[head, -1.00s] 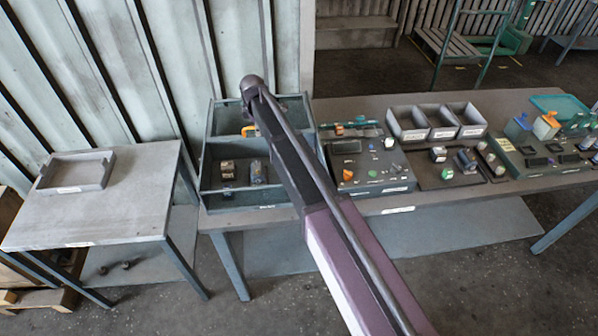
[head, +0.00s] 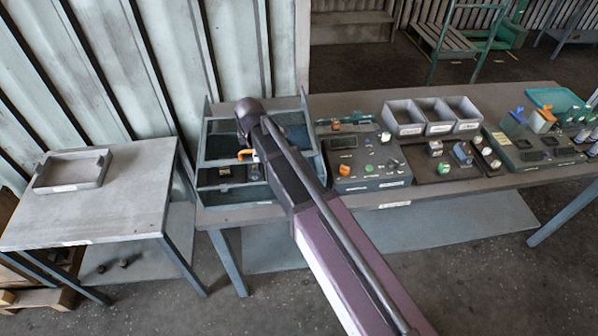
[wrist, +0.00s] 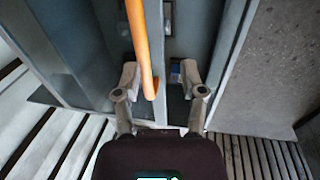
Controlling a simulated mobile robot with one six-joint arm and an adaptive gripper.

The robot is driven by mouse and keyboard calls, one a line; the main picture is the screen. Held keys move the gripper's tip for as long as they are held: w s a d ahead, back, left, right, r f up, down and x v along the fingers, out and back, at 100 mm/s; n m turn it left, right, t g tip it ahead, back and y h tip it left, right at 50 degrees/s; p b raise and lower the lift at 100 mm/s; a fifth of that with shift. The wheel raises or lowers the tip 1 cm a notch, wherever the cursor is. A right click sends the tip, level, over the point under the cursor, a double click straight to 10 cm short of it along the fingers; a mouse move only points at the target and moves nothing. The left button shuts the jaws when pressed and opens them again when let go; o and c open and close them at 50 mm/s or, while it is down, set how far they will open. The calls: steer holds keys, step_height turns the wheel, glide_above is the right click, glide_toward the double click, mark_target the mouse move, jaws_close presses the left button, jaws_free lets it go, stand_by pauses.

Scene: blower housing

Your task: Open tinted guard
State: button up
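The blue-grey blower housing (head: 262,218) stands at the left end of the long bench in the head view. Its tinted guard (head: 220,143) shows as a dark panel over the rear part, with a crossbar along its front edge. The orange handle (head: 245,154) sits at this bar, beside my arm. In the wrist view the orange handle (wrist: 145,50) runs between the fingers of my gripper (wrist: 160,72), nearer the left finger. The fingers stand apart, with a gap on the right. Whether the left finger touches the handle is unclear. My arm hides the housing's right part.
To the right on the bench are a control panel (head: 368,160), grey bins (head: 404,128) and a second panel (head: 535,155). A side table (head: 120,215) with a shallow tray (head: 72,171) stands at the left. A ribbed wall (head: 110,70) is close behind the housing.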

steer(key=s+d+r+p, duration=0.1)
steer(key=s+r+p, duration=0.3)
steer(key=r+p, duration=1)
steer(key=s+d+f+m+b, duration=0.4)
steer(key=d+f+m+b, duration=0.3)
steer(key=d+f+b, duration=0.6)
steer(key=shift+d+g+h, duration=0.25)
steer(key=shift+g+h, duration=0.05)
steer(key=shift+g, duration=0.1)
stand_by(0.7)
steer(key=shift+s+f, duration=0.1)
